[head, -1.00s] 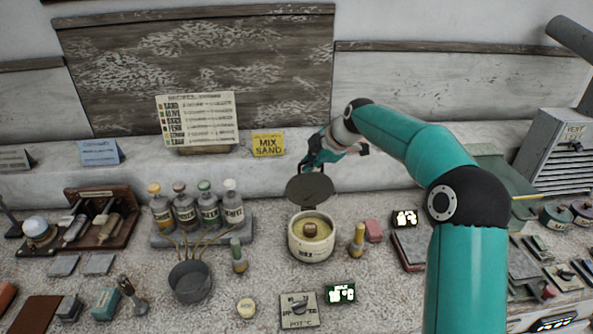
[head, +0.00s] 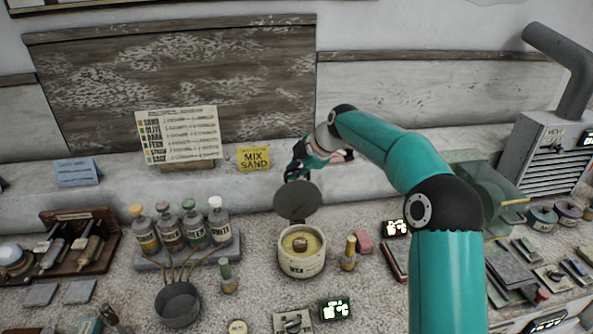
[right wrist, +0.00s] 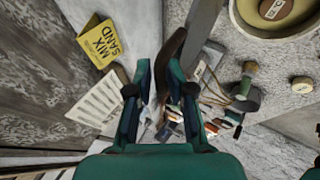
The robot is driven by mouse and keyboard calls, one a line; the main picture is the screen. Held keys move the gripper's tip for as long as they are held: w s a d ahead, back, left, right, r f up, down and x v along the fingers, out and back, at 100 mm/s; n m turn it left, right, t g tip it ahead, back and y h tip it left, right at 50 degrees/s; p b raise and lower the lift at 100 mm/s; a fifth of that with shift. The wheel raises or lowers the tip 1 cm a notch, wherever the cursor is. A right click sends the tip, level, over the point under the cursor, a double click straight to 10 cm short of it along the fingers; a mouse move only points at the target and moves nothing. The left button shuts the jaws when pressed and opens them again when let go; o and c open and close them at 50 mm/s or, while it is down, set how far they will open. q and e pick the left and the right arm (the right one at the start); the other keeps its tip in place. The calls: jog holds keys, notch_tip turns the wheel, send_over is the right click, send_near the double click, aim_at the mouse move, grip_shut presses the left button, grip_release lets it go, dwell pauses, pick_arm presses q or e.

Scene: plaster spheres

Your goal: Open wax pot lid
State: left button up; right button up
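The wax pot (head: 302,264) is a cream round pot with yellowish wax and a brown block inside. Its dark round lid (head: 297,200) stands raised at the pot's back edge, so the pot's mouth is uncovered. My right gripper (head: 297,172) is just behind the lid's upper edge, partly hidden by it. In the right wrist view the two fingers of my right gripper (right wrist: 160,88) are spread apart. A dark brown piece lies by the right finger; I cannot tell if they touch. The pot (right wrist: 275,14) shows at the top right there. My left gripper is not in view.
A yellow MIX SAND card (head: 254,157) stands behind to the left. Several bottles (head: 182,224), a dark cup with sticks (head: 178,304) and a green-topped bottle (head: 228,276) are left of the pot. A yellow-topped bottle (head: 349,254) stands close on its right.

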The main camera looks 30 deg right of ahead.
jog(key=shift+w+a+f, duration=0.1)
jog(key=shift+a+f, duration=0.1)
jog(key=shift+a, duration=0.15)
jog(key=shift+d+r, duration=0.1)
jog(key=shift+r, duration=0.25)
jog(key=v, duration=1.1)
jog(key=shift+s+d, duration=0.25)
jog(key=shift+s, duration=0.05)
